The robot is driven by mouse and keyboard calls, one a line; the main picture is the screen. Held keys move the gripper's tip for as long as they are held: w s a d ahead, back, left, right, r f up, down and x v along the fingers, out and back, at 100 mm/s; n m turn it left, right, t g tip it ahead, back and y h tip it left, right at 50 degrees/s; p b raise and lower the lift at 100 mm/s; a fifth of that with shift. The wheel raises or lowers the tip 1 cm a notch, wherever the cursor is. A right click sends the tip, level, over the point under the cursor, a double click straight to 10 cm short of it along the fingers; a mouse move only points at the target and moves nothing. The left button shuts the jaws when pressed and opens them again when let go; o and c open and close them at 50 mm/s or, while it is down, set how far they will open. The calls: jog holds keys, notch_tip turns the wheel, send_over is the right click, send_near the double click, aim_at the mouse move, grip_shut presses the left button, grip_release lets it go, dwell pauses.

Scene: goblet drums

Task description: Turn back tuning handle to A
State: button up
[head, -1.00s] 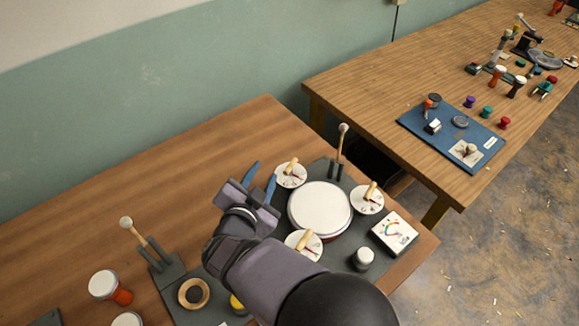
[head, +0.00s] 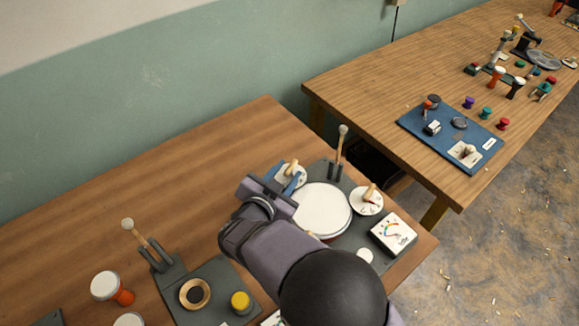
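Three white round dials with wooden tuning handles surround a white-topped drum (head: 322,209). The upper-left dial's handle (head: 292,168) stands between the two blue fingertips of my gripper (head: 288,172). The fingers look apart, one on either side of the handle; I cannot tell whether they touch it. The right dial's handle (head: 369,192) is free and tilted. The lower-left dial is almost wholly hidden behind my arm. The dial letters are too small to read. A white gauge box (head: 394,234) with a coloured arc stands right of the drum.
A mallet (head: 341,145) stands upright in a holder behind the drum. A white-topped knob (head: 365,256) sits in front. A second grey board (head: 222,273) with a wooden ring and yellow knob lies to the left. The table's back left is clear.

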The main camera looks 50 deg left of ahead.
jog(key=shift+x, duration=1.25)
grip_shut()
jog(key=shift+r+p, duration=0.15)
jog(key=shift+p, duration=0.35)
jog(key=shift+m+h, duration=0.4)
jog(key=shift+a, duration=0.1)
grip_release()
jog(key=shift+s, duration=0.1)
